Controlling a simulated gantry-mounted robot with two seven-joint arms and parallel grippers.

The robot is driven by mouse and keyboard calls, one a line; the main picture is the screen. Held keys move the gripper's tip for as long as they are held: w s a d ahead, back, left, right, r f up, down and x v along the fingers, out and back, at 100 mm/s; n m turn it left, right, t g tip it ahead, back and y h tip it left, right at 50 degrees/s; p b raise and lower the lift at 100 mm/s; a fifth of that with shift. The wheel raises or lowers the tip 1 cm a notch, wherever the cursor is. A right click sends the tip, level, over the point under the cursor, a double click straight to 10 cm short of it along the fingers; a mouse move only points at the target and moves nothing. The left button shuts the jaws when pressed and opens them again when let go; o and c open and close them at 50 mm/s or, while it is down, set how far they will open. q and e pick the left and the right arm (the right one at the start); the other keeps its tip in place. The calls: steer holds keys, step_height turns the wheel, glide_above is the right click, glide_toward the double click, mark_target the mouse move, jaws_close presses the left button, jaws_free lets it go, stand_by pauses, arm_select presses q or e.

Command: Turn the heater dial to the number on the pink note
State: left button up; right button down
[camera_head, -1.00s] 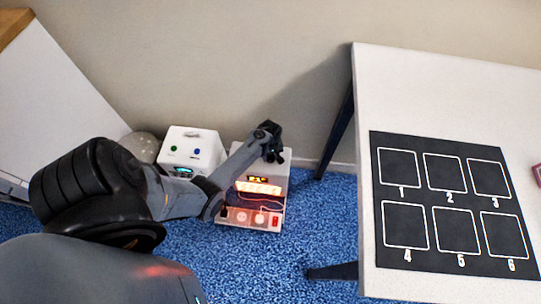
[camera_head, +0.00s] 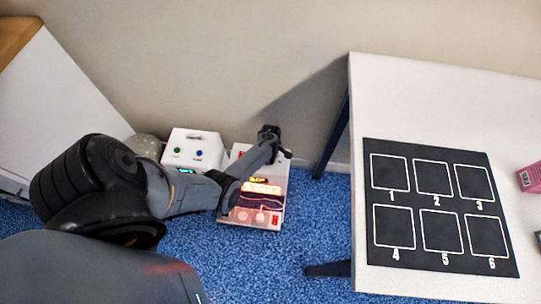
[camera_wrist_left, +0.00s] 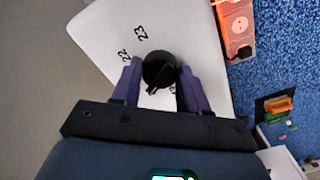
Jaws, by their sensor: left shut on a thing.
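The black round dial (camera_wrist_left: 160,67) sits on a white panel (camera_wrist_left: 190,35) in the left wrist view. The numbers 22 and 23 are printed beside it; other marks below it are partly hidden. My left gripper (camera_wrist_left: 160,76) is shut on the dial, one purple finger on each side. No pink note can be made out. My right gripper is in neither view.
A white box (camera_head: 197,147) with green and blue buttons stands left of the lit unit. A white table (camera_head: 400,90) with a black mat (camera_head: 412,262) numbered 1 to 6 is at right.

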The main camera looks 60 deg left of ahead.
arm_select(q)
steer(key=shift+n, duration=1.3)
steer(key=o, duration=1.1)
steer(key=shift+c, duration=0.2)
step_height(320, 180, up, 10)
steer(key=p, duration=0.6)
steer(key=shift+f, duration=0.2)
steer(key=shift+r, duration=0.55)
